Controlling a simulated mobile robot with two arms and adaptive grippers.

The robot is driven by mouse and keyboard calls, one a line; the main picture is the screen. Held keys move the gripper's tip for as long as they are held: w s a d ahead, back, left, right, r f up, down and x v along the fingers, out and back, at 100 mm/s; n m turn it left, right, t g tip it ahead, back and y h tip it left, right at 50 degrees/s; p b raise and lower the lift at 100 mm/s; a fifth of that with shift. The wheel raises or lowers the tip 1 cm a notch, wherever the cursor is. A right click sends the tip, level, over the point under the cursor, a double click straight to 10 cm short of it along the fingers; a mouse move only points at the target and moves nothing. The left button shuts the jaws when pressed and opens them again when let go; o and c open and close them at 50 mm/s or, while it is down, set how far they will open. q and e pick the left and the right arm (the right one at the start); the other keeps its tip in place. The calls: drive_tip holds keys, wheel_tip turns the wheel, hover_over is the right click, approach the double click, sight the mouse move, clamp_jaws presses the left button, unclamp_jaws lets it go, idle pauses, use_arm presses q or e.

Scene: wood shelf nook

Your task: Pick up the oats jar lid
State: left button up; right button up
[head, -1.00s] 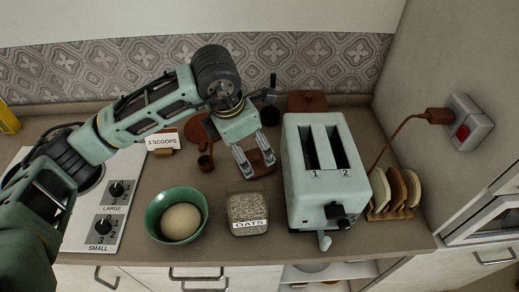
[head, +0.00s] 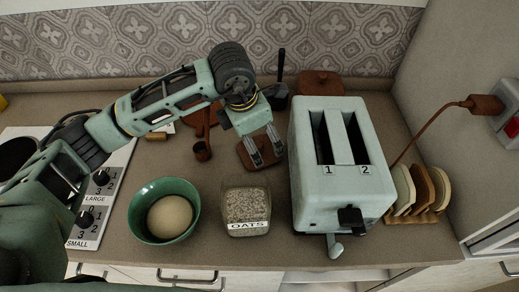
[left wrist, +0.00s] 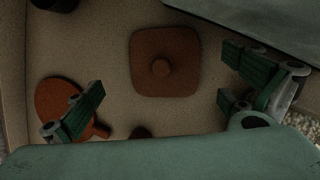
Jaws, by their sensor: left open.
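The oats jar lid (head: 244,152) is a brown square with rounded corners, lying on the counter left of the toaster. In the left wrist view the lid (left wrist: 180,80) lies flat, with a round knob at its middle. My left gripper (head: 268,157) is open over the lid, fingers pointing down and partly covering it in the head view. In the left wrist view the spread fingers of the gripper (left wrist: 163,90) appear on either side of the lid, with nothing between them. The glass oats jar (head: 246,205) stands open in front, filled with oats and labelled OATS.
A pale green toaster (head: 308,185) stands close on the right. A green bowl (head: 137,215) with a round beige thing is left of the jar. A toast rack (head: 430,216) is far right.

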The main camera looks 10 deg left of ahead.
sight(259, 145)
use_arm(q)
drive_tip(key=p+x, duration=0.1)
drive_tip(key=x, duration=0.1)
drive_tip(key=p+x, duration=0.1)
drive_tip(key=x, duration=0.1)
drive_tip(key=shift+s+d+f, duration=0.1)
drive_tip(key=shift+s+f, duration=0.05)
drive_tip(key=shift+f, duration=0.55)
drive_tip(key=shift+c, duration=0.3)
